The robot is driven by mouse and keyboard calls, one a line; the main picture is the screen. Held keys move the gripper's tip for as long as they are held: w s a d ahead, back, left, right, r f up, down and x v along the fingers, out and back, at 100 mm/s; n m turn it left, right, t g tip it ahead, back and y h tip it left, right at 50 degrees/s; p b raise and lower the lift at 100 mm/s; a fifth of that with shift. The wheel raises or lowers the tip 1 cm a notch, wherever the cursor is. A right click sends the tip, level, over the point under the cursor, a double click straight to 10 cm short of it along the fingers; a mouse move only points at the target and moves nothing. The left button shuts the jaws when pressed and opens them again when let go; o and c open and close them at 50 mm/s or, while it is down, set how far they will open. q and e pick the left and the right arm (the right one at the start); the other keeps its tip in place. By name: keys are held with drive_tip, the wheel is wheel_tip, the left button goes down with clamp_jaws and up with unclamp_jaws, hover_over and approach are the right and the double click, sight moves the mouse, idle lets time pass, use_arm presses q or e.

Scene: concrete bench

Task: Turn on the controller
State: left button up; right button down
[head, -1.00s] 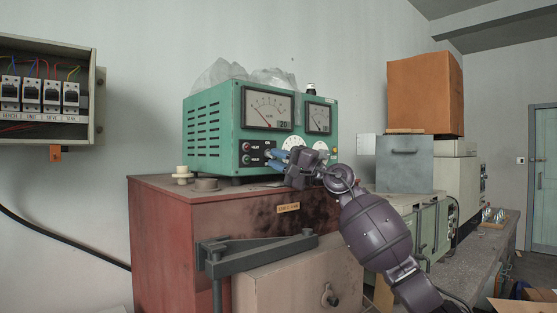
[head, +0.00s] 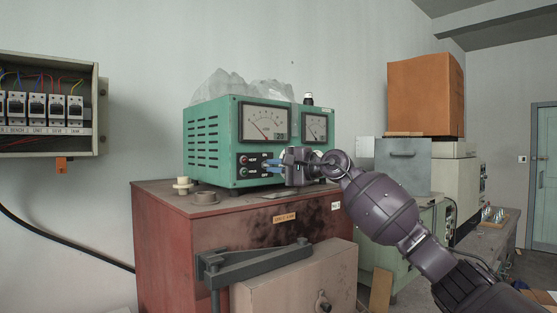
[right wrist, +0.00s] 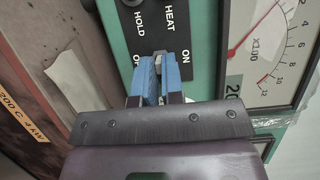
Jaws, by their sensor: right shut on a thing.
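The controller (head: 217,147) is a green box with two needle meters, standing on a red-brown cabinet. Its black panel (head: 243,173) carries a red and a green lamp. In the right wrist view the panel (right wrist: 143,33) reads HEAT, HOLD and ON beside a small toggle switch (right wrist: 158,54). My right gripper (head: 272,163) is at the panel's right side. In the right wrist view its blue fingers (right wrist: 158,76) are shut on the switch, their tips at the panel face. They hide part of the switch, so its position is unclear. My left gripper is out of view.
The red-brown cabinet (head: 163,225) has a dark clamp-like bar (head: 255,259) in front. A breaker box (head: 45,108) hangs at left. An orange-brown box (head: 425,94) sits at right. Clear plastic lies on the controller.

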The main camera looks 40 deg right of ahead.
drive_tip(key=shift+r+m+g+h+p, duration=0.3)
drive_tip(key=shift+r+g+p, duration=0.3)
drive_tip(key=shift+r+p, duration=0.15)
drive_tip(key=shift+m+g+p, duration=0.3)
drive_tip(key=shift+g+p, duration=0.4)
drive_tip(key=shift+p, duration=0.3)
use_arm(q)
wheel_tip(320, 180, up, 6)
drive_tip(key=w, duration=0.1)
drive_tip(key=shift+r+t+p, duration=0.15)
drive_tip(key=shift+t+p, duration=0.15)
drive_tip(key=shift+p, duration=0.15)
use_arm(e)
drive_tip(key=shift+w+g+h, duration=0.15)
drive_tip(key=shift+g+h, duration=0.15)
drive_tip(key=shift+h, duration=0.1)
drive_tip(key=shift+f, duration=0.1)
drive_tip(key=c, duration=1.5)
unclamp_jaws()
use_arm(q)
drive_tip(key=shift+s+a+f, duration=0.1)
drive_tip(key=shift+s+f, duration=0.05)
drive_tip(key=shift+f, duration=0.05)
